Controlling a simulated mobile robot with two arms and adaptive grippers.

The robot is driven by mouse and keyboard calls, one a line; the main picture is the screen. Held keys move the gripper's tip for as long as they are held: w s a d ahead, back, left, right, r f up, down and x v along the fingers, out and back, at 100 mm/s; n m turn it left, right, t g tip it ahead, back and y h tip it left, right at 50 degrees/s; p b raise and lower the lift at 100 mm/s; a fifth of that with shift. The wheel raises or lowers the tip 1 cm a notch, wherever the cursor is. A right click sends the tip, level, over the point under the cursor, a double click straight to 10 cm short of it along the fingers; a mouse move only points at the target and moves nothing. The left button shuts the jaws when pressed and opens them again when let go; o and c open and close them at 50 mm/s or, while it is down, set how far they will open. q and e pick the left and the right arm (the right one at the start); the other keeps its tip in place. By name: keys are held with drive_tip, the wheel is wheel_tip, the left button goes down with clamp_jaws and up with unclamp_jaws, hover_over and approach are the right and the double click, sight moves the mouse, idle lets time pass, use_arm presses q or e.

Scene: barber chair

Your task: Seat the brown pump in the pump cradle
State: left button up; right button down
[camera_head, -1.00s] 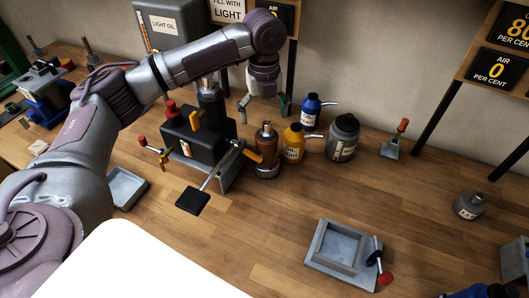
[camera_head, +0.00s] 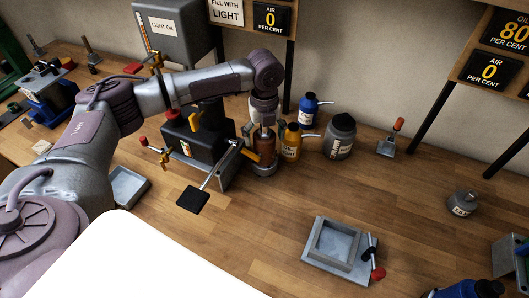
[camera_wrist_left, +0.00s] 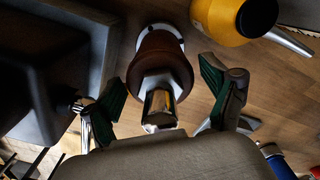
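The brown pump (camera_head: 264,147) stands upright on the bench beside the black machine. It also shows in the left wrist view (camera_wrist_left: 160,55), with its shiny metal top pointing toward the camera. My left gripper (camera_head: 263,131) is over the pump from above, with a finger on each side. In the left wrist view the fingers (camera_wrist_left: 168,92) are spread, with gaps between them and the pump. The grey square frame with a red-knobbed lever, which looks like the pump cradle (camera_head: 318,255), lies empty at the front of the bench. My right gripper is not in view.
The black machine (camera_head: 205,150) with its lever and black pad is close left of the pump. A yellow oil can (camera_head: 291,143), a blue can (camera_head: 308,110) and a grey bottle (camera_head: 339,138) stand close right. The bench between pump and cradle is clear.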

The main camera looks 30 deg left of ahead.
use_arm(q)
clamp_jaws()
drive_tip(key=shift+w+r, duration=0.15)
